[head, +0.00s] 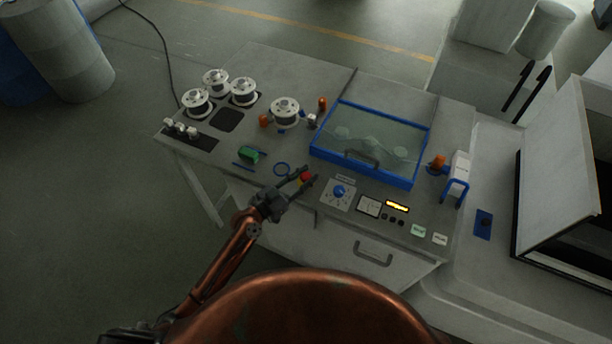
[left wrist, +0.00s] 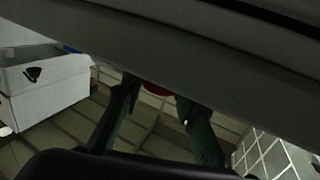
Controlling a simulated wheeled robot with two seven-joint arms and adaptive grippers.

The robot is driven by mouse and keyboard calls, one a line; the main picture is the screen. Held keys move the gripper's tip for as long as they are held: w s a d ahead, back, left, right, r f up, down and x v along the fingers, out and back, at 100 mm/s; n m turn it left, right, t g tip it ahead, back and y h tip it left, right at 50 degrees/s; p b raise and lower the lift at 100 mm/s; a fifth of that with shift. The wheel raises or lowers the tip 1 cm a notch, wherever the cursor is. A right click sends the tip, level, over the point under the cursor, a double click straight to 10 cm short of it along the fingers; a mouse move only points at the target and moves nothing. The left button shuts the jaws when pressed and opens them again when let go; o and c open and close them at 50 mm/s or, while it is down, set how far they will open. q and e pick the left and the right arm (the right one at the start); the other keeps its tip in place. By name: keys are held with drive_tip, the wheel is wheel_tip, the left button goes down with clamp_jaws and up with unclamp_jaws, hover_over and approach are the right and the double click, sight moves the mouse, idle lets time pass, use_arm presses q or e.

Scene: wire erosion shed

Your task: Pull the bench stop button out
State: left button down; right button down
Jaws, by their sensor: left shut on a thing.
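The bench stop button (head: 306,176) is a red mushroom head on a yellow base near the bench's front edge, left of the blue knob. My left gripper (head: 303,178) reaches in from the left with its fingers on either side of the red head, shut on it. In the left wrist view a sliver of the red button (left wrist: 157,90) shows between the two dark fingers of the left gripper (left wrist: 155,98). Most of the button is hidden there by the grey bench edge. My right gripper is not in view.
The grey bench (head: 255,70) carries white spools (head: 243,92), a green block (head: 249,155) and a blue-framed clear cover (head: 411,184) behind the button. A blue knob (head: 339,191), a gauge (head: 369,206) and a lit yellow display (head: 397,206) sit to the right. A drawer handle (head: 373,255) is below.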

use_arm(q)
drive_tip(key=shift+r, duration=0.75)
drive_tip(key=c, duration=1.5)
unclamp_jaws()
drive_tip(key=shift+f, duration=0.1)
drive_tip(key=v, duration=1.2)
